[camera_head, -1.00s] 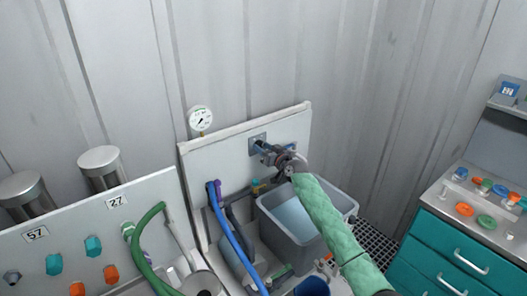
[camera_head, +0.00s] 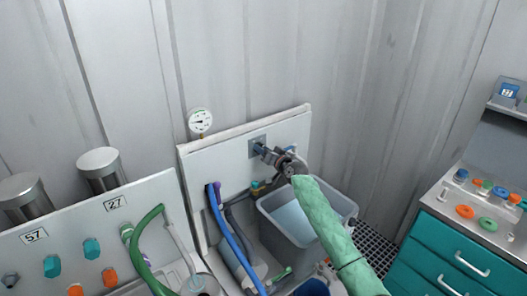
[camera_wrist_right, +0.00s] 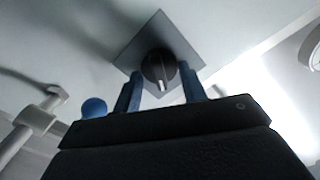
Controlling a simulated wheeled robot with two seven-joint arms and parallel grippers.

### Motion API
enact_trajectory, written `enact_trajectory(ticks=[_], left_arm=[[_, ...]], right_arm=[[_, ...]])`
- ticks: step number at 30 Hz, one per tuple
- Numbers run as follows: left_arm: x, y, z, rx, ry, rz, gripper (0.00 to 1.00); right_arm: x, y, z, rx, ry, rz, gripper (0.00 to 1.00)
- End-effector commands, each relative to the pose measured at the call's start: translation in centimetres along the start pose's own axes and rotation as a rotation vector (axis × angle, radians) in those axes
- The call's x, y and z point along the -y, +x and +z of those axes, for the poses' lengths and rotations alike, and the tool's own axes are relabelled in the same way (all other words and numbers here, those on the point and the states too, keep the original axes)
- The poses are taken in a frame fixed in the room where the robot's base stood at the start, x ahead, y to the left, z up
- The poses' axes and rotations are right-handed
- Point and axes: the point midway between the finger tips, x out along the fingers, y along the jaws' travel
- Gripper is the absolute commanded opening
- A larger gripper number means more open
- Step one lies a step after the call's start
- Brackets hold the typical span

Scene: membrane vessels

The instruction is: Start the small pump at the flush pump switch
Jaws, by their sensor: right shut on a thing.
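The flush pump switch is a round dark knob (camera_wrist_right: 158,68) with a pale pointer mark, on a square grey plate (camera_wrist_right: 133,55). The plate also shows on the upright white panel in the head view (camera_head: 251,152). My right gripper (camera_head: 261,149) reaches the plate from the front right. In the wrist view its two blue fingers (camera_wrist_right: 161,88) stand on either side of the knob, shut on it. The pointer mark faces down toward the gripper in that view. The fingers partly hide the knob in the head view. My left gripper is not in view.
A round gauge (camera_head: 200,121) stands at the panel's top left. Below the switch is a grey tub (camera_head: 268,206) of pale liquid, with a blue hose (camera_head: 230,235) to its left. A teal drawer cabinet (camera_head: 430,250) stands at the right.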

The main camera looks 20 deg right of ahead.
Motion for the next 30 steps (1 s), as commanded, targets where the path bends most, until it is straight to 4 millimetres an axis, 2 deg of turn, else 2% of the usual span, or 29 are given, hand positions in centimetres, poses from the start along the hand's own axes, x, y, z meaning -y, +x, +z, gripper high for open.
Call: enact_trajectory(ticks=[3,4,6,14,19,30], left_arm=[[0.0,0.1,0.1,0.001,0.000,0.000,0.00],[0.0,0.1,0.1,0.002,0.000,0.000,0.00],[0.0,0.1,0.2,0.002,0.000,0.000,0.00],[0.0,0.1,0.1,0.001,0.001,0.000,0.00],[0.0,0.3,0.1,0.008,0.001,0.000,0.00],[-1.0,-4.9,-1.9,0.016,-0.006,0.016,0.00]], right_arm=[[0.0,0.0,0.0,-0.001,0.001,0.000,0.19],[0.0,0.0,0.0,-0.001,0.001,0.000,0.47],[0.0,0.0,0.0,0.000,0.000,0.000,0.61],[0.0,0.0,0.0,0.000,0.000,0.000,0.62],[-0.2,-1.0,0.2,-0.001,-0.001,0.000,0.62],[-0.2,-6.3,0.2,0.000,-0.002,0.001,0.62]])
